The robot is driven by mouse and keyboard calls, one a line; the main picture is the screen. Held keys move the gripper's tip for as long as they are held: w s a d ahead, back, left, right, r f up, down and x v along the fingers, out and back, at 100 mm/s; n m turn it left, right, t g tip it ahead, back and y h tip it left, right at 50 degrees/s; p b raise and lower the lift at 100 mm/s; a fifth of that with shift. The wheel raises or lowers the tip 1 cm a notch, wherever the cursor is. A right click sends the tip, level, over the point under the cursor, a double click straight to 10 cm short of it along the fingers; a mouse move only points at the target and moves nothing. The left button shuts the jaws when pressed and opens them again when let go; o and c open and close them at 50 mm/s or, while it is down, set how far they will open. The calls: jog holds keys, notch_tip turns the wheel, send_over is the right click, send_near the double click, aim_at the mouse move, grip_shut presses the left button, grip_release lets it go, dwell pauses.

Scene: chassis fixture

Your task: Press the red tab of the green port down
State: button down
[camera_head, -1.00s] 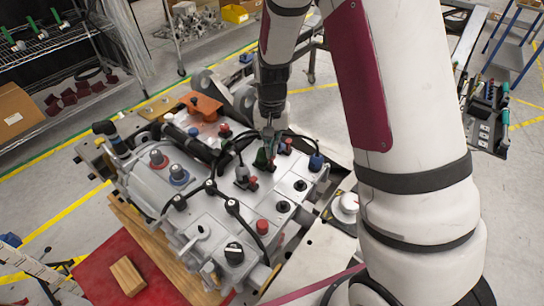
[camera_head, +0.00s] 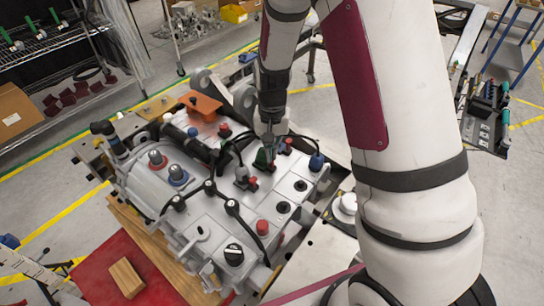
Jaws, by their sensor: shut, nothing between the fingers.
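The green port (camera_head: 260,158) is a small dark green block on top of the grey chassis, toward its back right. My gripper (camera_head: 271,163) is shut and empty, pointing down right beside the port. Its fingertips are at the port's right side, in front of a small red piece (camera_head: 271,168) that looks like the red tab. The tab is mostly hidden by the fingers, and I cannot tell whether they touch it or how far down it sits.
The chassis (camera_head: 200,215) carries black cables, a red cap (camera_head: 262,226), a blue cap (camera_head: 317,161) and a black knob (camera_head: 234,253) around the port. A wooden block (camera_head: 127,277) lies on a red mat (camera_head: 85,281) at the front left.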

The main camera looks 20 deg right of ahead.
jog(key=shift+r+p, duration=1.3)
jog(key=shift+r, duration=2.1)
jog(key=shift+r, duration=0.2)
jog(key=s+r+n+t, duration=0.15)
jog(key=s+r, duration=0.25)
jog(key=r, duration=0.6)
jog(key=s+r+n+t, duration=0.2)
jog(key=s+r, duration=0.5)
jog(key=s, duration=0.3)
jog(key=s+r+n+t, duration=0.1)
jog(key=s+r+t, duration=0.1)
jog(key=s+r, duration=0.5)
jog(key=s, duration=0.4)
jog(key=shift+n, duration=0.35)
